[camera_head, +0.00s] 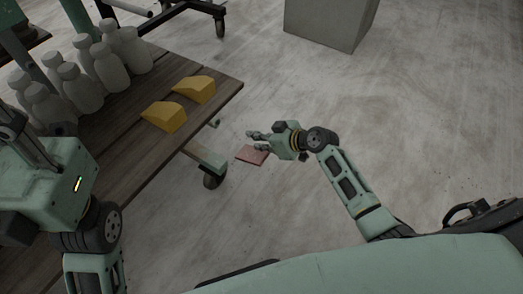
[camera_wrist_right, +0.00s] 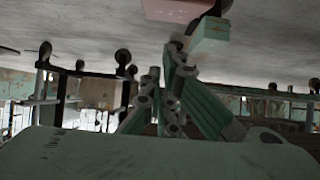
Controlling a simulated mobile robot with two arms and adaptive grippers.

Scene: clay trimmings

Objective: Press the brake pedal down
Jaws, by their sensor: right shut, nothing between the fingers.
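A flat reddish plate (camera_head: 251,155), which looks like the brake pedal, is low down beside the cart's caster in the head view. It also shows at the top edge of the right wrist view (camera_wrist_right: 178,9). My right gripper (camera_head: 253,141) is shut and empty, with its fingertips over or close to the plate's far edge; I cannot tell whether they touch. Its fingers fill the middle of the right wrist view (camera_wrist_right: 165,75). My left gripper (camera_head: 28,145) is at the left edge, above the wooden top; its fingers are partly cut off and their opening is unclear.
A wooden-topped cart (camera_head: 222,95) carries two yellow wedges (camera_head: 165,116) and several pale bottles (camera_head: 80,88). Its green end piece (camera_head: 206,159) and caster (camera_head: 212,181) stand next to the plate. A grey box (camera_head: 330,22) stands farther back. The floor right of the cart is clear.

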